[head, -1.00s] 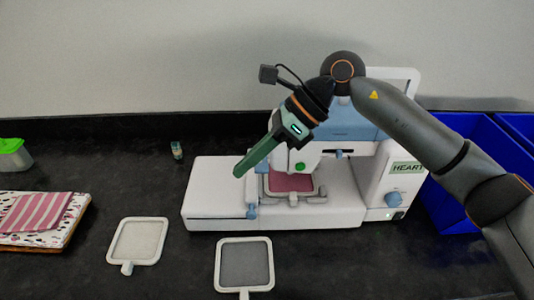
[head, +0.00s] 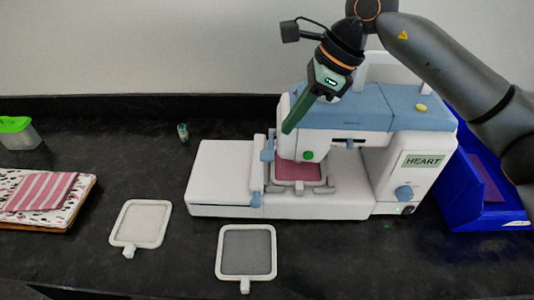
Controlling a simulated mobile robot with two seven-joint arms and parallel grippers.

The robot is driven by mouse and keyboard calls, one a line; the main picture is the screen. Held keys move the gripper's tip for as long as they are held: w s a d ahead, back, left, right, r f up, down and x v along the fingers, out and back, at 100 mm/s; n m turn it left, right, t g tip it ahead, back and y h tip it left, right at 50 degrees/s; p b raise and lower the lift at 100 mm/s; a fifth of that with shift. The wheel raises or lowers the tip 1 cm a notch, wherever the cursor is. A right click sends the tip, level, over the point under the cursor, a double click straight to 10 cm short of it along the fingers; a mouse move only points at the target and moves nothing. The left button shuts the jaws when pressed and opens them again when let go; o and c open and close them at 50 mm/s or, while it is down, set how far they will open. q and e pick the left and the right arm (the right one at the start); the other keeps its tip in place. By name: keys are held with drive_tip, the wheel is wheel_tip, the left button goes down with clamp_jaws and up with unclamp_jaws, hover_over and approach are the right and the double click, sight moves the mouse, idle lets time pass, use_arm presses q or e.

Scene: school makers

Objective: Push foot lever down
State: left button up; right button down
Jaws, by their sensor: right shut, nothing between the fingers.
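A white and blue embroidery machine (head: 225,180) labelled HEART stands on the dark counter. A small blue lever (head: 349,143) sits at a dark slot on the front of its head; I cannot tell for sure that this is the foot lever. A hoop (head: 311,187) with pink fabric lies under the head. My right gripper (head: 288,130) is shut and empty, with its green fingers pointing down in front of the left end of the head, left of the lever and apart from it. My left gripper is not in view.
A green button (head: 308,155) is on the head, and a blue knob (head: 404,192) is at lower right. Two loose hoops, one pale (head: 141,226) and one grey (head: 247,252), lie in front. A blue bin (head: 452,213) stands right. Folded fabric (head: 45,193) lies left.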

sight(268, 154)
drive_tip(key=b+x, duration=0.3)
drive_tip(key=x, duration=0.3)
drive_tip(key=shift+a+f, duration=0.1)
drive_tip(key=shift+f, duration=0.1)
wheel_tip(268, 154, down, 4)
drive_tip(key=b, duration=0.2)
drive_tip(key=shift+r+b, duration=0.25)
drive_tip(key=shift+b, duration=0.1)
drive_tip(key=d, duration=0.1)
drive_tip(key=d+r, duration=0.1)
drive_tip(key=d, duration=0.1)
idle(0.4)
